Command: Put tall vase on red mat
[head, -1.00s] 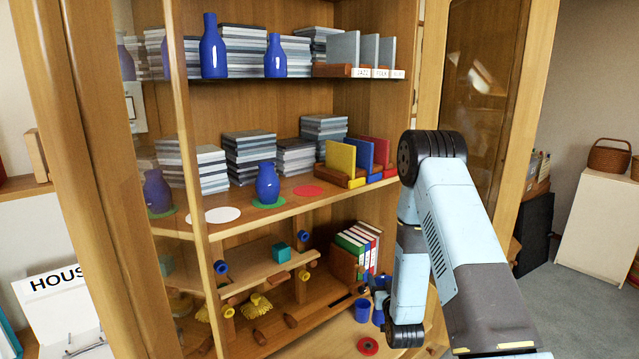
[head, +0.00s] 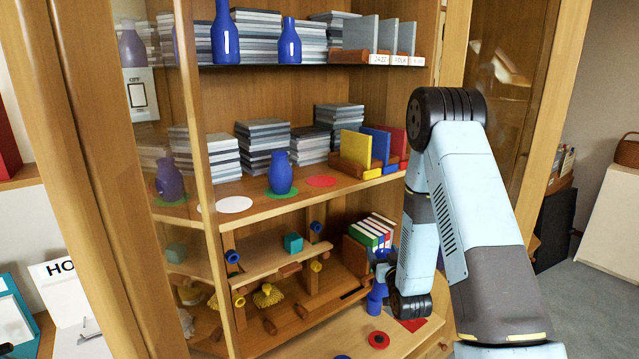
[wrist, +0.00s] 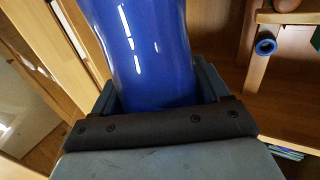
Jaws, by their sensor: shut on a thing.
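My gripper (wrist: 158,90) is shut on a smooth, glossy blue rounded body, the held vase (wrist: 150,45); its ends are out of the wrist view. A tall blue vase (head: 226,36) and a smaller blue vase (head: 289,44) stand on the top shelf. Another blue vase (head: 281,176) stands on the green mat (head: 270,195) on the middle shelf.
Bookends with coloured books (head: 362,150) stand right of the red mat, and grey stacks (head: 262,135) behind it. A glass door (head: 168,130) is at left.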

